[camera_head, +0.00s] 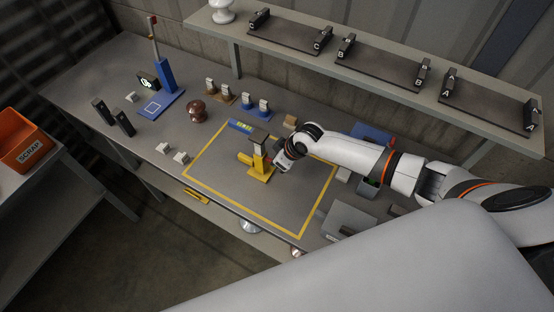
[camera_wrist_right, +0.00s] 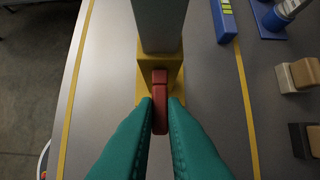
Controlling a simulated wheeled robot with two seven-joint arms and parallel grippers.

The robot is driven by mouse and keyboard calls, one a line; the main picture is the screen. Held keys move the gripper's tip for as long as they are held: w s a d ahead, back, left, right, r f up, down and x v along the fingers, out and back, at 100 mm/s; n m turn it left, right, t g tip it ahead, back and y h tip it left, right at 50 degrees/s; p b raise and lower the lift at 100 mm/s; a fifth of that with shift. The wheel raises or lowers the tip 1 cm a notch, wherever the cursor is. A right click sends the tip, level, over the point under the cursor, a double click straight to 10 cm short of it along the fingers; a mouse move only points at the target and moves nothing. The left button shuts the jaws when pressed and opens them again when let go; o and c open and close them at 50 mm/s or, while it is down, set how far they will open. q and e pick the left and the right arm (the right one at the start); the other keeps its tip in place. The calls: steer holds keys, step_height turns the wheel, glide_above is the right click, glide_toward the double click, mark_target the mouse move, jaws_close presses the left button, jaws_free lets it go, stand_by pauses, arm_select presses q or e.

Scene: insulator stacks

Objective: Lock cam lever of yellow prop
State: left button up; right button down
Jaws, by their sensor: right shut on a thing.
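The yellow prop (camera_head: 260,168) stands upright inside the yellow-taped rectangle on the bench, with a dark block on its top. In the right wrist view its yellow body (camera_wrist_right: 174,72) shows with a grey column (camera_wrist_right: 160,25) rising from it. The red cam lever (camera_wrist_right: 160,112) sticks out from the yellow body toward the camera. My right gripper (camera_head: 279,162) is beside the prop at its right. Its teal fingers (camera_wrist_right: 160,116) are shut on the red lever, one on each side. In the head view the lever is hidden by the gripper. My left gripper is not in view.
A blue prop with a raised red lever (camera_head: 166,75) stands at the back left. A dark red insulator (camera_head: 196,112), small brown and blue stands (camera_head: 257,107) and a blue-green level (camera_head: 240,126) are nearby. A grey box (camera_head: 347,220) sits at right. A shelf (camera_head: 390,75) overhangs behind.

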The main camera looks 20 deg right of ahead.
steer(key=shift+s+d+f+t+y+b, duration=0.1)
steer(key=shift+f+t+y+b, duration=0.2)
steer(key=shift+f+b, duration=0.1)
steer(key=f+t+y+b, duration=0.1)
steer(key=b, duration=0.3)
steer(key=t+y+b, duration=0.1)
steer(key=t+b, duration=0.1)
steer(key=b, duration=0.2)
steer(key=shift+s+d+f+t+y, duration=0.1)
steer(key=shift+s+f+t+y, duration=0.05)
steer(key=shift+f+t+y, duration=0.2)
steer(key=shift+r+t+y+b, duration=0.1)
steer(key=shift+t+y+b, duration=0.15)
steer(key=shift+b, duration=0.75)
steer(key=c, duration=1.5)
jaws_free()
steer(key=shift+b+v, duration=0.4)
steer(key=shift+v, duration=5.6)
